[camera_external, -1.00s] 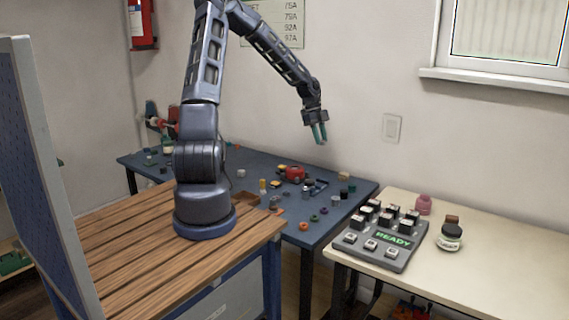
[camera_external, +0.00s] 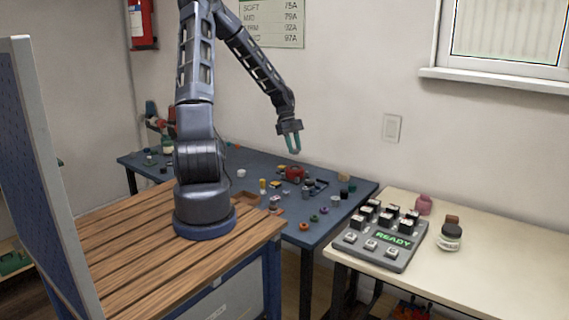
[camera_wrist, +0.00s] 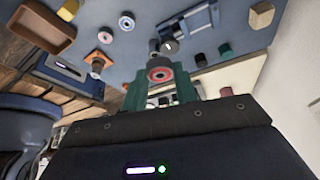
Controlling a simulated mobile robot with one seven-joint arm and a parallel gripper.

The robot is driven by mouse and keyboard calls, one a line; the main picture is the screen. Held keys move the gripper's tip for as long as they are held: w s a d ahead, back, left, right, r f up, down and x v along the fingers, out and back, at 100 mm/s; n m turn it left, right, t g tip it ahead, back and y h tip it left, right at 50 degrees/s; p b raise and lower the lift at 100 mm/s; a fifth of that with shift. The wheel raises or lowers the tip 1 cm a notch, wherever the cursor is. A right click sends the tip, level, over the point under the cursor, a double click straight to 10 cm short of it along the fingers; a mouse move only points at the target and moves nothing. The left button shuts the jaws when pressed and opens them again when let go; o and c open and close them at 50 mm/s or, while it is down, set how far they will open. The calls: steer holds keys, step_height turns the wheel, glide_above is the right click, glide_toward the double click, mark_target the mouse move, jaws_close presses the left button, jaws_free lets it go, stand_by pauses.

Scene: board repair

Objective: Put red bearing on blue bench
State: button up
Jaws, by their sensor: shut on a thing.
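The red bearing (camera_wrist: 160,74), a small round ring with a red face and dark centre, sits between the teal fingertips of my gripper (camera_wrist: 160,84) in the wrist view. My gripper (camera_external: 293,144) is shut on it and hangs in the air above the far part of the blue bench (camera_external: 262,160), pointing down. The bearing is too small to make out in the external view. The bench top (camera_wrist: 78,48) also shows in the wrist view.
The bench carries many small parts, a red object (camera_external: 294,173) and a brown tray (camera_external: 246,198). A grey READY panel (camera_external: 372,251) stands on the cream table at right. The wall is close behind the bench.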

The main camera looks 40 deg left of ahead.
mark_target(296, 189)
step_height(296, 189, down, 16)
steer(key=shift+f, duration=0.15)
stand_by(0.4)
steer(key=o, duration=0.9)
steer(key=shift+f, duration=0.1)
steer(key=shift+o, duration=0.3)
steer(key=shift+w, duration=0.15)
